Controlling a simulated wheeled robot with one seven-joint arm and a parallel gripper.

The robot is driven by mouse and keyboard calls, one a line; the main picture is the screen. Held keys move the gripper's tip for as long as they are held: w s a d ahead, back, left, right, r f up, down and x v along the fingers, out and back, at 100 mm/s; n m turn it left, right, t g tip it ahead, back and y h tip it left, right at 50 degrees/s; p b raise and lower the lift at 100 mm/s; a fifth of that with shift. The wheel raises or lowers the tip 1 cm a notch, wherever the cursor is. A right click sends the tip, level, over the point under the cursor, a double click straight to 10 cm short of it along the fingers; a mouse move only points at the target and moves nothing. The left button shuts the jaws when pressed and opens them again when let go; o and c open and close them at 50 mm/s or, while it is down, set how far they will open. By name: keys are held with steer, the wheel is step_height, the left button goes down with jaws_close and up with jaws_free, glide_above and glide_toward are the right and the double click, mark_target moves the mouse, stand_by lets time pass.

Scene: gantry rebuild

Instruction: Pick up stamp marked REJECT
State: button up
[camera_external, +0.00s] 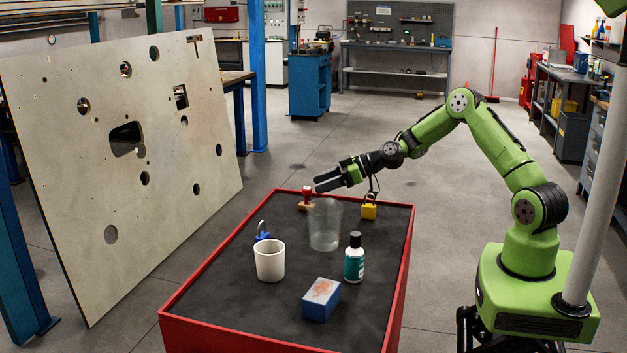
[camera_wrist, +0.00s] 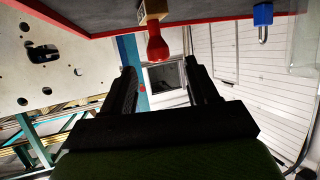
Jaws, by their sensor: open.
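A stamp with a red handle (camera_external: 307,193) and a wooden base stands upright near the far edge of the red-rimmed table (camera_external: 230,300). No marking on it can be read. My gripper (camera_external: 318,184) is open and empty, its fingers close to the top of the stamp in the external view. In the wrist view, which looks upside down, the red handle (camera_wrist: 157,43) shows at the top centre, beyond and between the two fingers of my gripper (camera_wrist: 163,84). The handle is not held, and I cannot tell the exact gap.
A clear cup (camera_external: 325,228) stands just in front of the stamp. A yellow padlock (camera_external: 369,211), a blue padlock (camera_external: 262,236), a white cup (camera_external: 270,262), a dark-capped bottle (camera_external: 354,263) and a blue box (camera_external: 321,302) share the table. A large panel (camera_external: 90,200) leans at left.

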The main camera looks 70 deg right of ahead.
mark_target(309, 188)
steer(key=x, duration=0.5)
steer(key=shift+w+f, duration=0.2)
steer(key=shift+w, duration=0.05)
steer(key=shift+s+r, duration=0.1)
steer(key=shift+c, duration=0.4)
steer(key=c, duration=0.9)
